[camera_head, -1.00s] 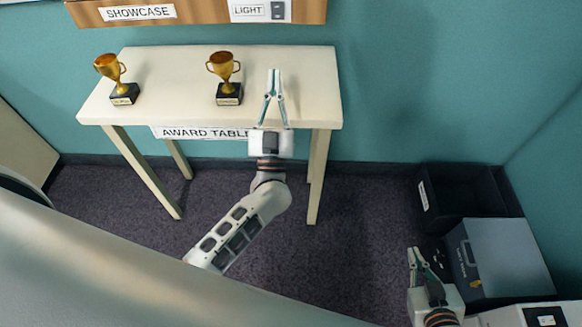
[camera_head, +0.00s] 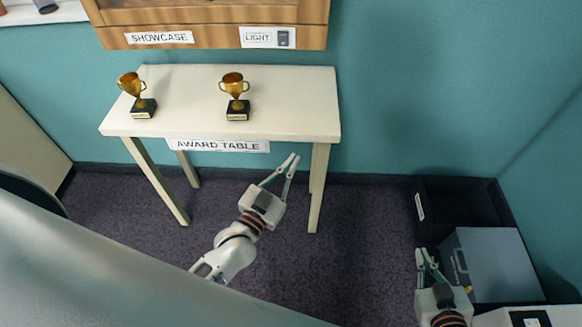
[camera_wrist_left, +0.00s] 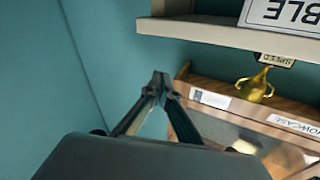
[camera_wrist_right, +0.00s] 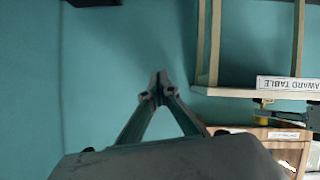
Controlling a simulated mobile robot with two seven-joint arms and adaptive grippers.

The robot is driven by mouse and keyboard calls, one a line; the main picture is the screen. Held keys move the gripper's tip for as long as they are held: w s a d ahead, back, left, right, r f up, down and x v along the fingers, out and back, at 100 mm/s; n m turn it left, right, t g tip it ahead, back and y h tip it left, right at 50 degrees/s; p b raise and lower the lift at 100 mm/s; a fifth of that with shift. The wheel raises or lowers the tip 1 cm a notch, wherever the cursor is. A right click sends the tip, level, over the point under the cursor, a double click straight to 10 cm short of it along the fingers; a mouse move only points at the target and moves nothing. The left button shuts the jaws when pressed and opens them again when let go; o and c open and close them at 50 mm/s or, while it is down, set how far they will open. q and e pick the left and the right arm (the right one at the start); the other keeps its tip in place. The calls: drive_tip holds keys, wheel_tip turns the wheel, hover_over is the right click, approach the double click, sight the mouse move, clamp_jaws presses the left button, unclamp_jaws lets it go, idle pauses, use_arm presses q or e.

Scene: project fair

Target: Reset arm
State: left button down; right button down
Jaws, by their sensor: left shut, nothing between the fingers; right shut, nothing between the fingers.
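My left gripper (camera_head: 290,160) is shut and empty in the head view, just in front of and below the front edge of the award table, near its right front leg. Its closed fingertips also show in the left wrist view (camera_wrist_left: 160,77). My right gripper (camera_head: 425,253) is shut and empty at the lower right of the head view, beside a grey box. Its closed fingertips also show in the right wrist view (camera_wrist_right: 158,78). Both grippers are apart from the furniture.
The white award table (camera_head: 290,105) bears two gold trophies, one left (camera_head: 140,95) and one near the middle (camera_head: 236,97). A wooden showcase (camera_head: 215,15) hangs above. A black bin (camera_head: 460,200) and the grey box (camera_head: 495,265) stand at right.

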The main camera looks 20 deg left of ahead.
use_arm(q)
drive_tip(key=shift+s+f, duration=0.4)
drive_tip(key=shift+f, duration=0.05)
use_arm(e)
drive_tip(key=shift+r, duration=0.15)
